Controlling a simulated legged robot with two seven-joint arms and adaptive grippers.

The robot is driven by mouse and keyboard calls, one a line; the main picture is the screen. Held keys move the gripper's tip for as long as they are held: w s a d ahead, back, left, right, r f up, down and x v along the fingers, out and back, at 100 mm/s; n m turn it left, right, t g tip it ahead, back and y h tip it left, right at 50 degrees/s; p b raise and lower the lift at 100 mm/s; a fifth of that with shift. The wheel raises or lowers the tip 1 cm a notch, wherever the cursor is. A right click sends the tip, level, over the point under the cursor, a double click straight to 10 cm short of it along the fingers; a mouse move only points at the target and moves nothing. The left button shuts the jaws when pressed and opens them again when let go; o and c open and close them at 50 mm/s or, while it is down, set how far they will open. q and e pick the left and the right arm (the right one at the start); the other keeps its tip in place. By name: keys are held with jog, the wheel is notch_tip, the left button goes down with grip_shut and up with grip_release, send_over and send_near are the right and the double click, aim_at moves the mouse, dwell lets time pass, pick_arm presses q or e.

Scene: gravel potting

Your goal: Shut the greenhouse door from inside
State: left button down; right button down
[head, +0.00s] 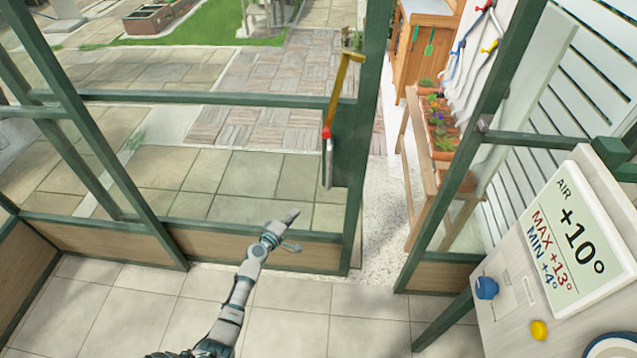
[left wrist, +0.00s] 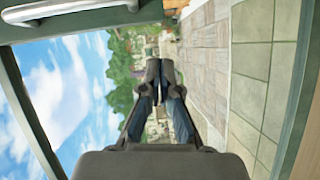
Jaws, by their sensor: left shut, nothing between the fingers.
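The greenhouse door (head: 352,225) is a green-framed glazed panel with a wooden lower board. It stands ajar, with a gap between its right edge and the green post (head: 455,165) on the right. On its right stile are a yellow lever (head: 345,85) with a red joint and a silver pull handle (head: 328,162). My left gripper (head: 292,216) is shut and empty, below and left of the pull handle in the head view, apart from it. The left wrist view shows its closed fingers (left wrist: 166,82) and a pale bar (left wrist: 75,10) at the upper left. My right gripper is out of view.
A white panel with an air temperature display (head: 578,240) stands close at the right, with blue and yellow knobs. Beyond the gap are a wooden bench (head: 410,170) with planters and a tool wall. The tiled floor (head: 285,310) inside the door is clear.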

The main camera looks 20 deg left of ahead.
pick_arm(q)
notch_tip(320, 180, up, 7)
jog(key=w+n+t, duration=0.1)
jog(key=w+t, duration=0.1)
jog(key=w+d, duration=0.5)
jog(key=w, duration=0.4)
jog(key=shift+w+d+h, duration=0.25)
jog(key=shift+w+h, duration=0.05)
jog(key=shift+w, duration=0.05)
jog(key=shift+b, duration=0.4)
